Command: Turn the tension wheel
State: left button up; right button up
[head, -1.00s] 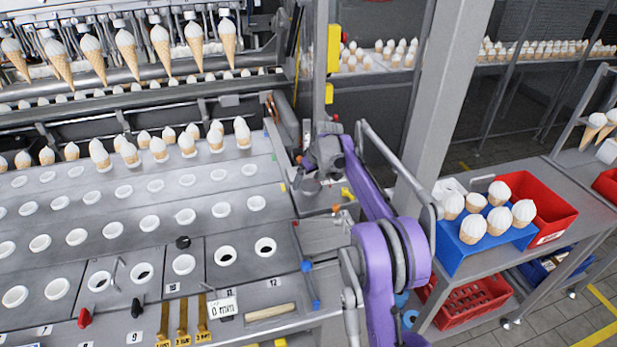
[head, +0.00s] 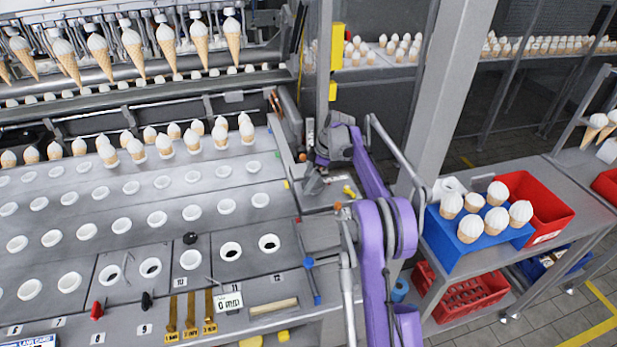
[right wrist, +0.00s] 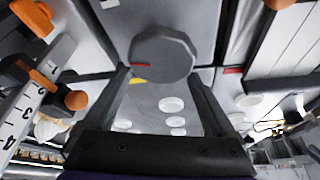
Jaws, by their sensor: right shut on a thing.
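The tension wheel (right wrist: 162,52) is a dark grey knob with flat-sided edges and a small red mark at its lower left. It shows large in the right wrist view. My right gripper (right wrist: 159,74) is shut on it, with one finger on each side. In the head view the right gripper (head: 318,172) is beyond the right end of the holed plate, and the wheel is hard to make out there. My left gripper is not in view.
A scale with orange knobs (right wrist: 76,100) stands close on the left in the wrist view. In the head view, a grey post (head: 440,110) rises behind my right arm. A blue crate of cones (head: 462,246) and a red bin (head: 548,215) stand on the right.

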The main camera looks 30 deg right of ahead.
aim_at(321, 181)
jog(key=shift+s+n+g, duration=0.2)
jog(key=shift+n+g, duration=0.3)
jog(key=shift+n, duration=0.7)
jog(key=o, duration=1)
jog(key=shift+o, duration=0.2)
jog(key=shift+d, duration=0.1)
jog(key=v, duration=1)
jog(key=shift+d+r, duration=0.3)
